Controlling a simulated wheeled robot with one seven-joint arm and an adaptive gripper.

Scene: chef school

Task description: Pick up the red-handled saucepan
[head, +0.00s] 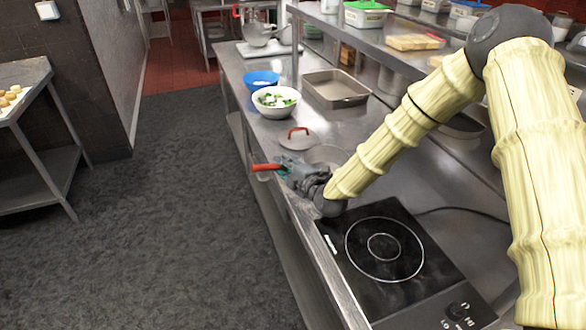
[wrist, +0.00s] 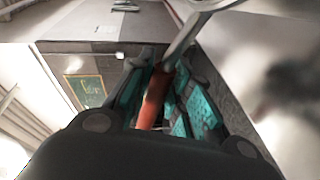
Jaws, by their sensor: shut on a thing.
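The red-handled saucepan shows in the head view by its red handle (head: 265,167), which sticks out over the counter's front edge. My gripper (head: 284,171) is shut on the handle, near the counter edge. In the wrist view the red handle (wrist: 152,100) lies between the teal finger pads, and its metal stem (wrist: 184,42) runs up to the pan rim at the top. I cannot tell whether the pan is touching the counter.
A white bowl of greens (head: 275,104), a blue bowl (head: 261,79) and a metal baking tray (head: 336,90) stand farther back. A black induction hob (head: 390,260) is in front. A shelf (head: 370,25) overhangs the counter.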

